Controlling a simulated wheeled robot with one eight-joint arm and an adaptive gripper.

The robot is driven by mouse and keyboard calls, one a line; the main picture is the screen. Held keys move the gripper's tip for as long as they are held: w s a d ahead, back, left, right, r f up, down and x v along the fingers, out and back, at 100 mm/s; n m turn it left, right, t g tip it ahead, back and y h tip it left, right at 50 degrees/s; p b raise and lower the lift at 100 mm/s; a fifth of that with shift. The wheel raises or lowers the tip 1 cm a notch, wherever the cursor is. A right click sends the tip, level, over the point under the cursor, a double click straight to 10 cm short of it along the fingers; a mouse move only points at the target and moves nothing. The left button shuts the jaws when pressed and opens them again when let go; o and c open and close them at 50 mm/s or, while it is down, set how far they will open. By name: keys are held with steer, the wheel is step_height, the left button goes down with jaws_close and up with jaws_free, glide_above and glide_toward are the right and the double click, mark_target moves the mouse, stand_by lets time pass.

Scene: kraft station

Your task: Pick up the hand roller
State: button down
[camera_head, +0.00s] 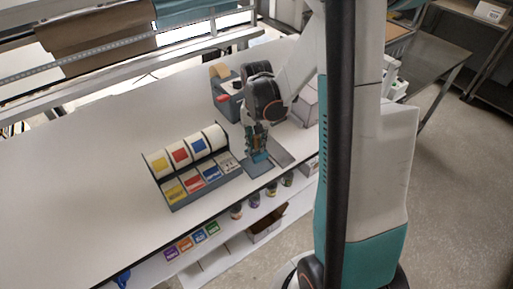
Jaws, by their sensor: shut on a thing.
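My gripper (258,148) points down over the right part of the white table, just right of the label rack. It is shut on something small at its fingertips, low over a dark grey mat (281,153). A teal piece shows at the fingertips; it is too small to tell whether it is the hand roller or part of the gripper. No other hand roller can be made out. I cannot tell whether the held thing touches the mat.
A dark rack (176,207) with several coloured label rolls stands left of my gripper. A grey dispenser (226,104) with a tan roll stands behind it, and a pale box (306,106) to the right. Small jars line the shelf below. The table's left is clear.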

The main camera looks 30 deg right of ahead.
step_height(320, 180, up, 15)
steer(key=p, duration=0.2)
steer(key=shift+r, duration=0.2)
steer(key=c, duration=2)
jaws_free()
steer(key=shift+c, duration=1.4)
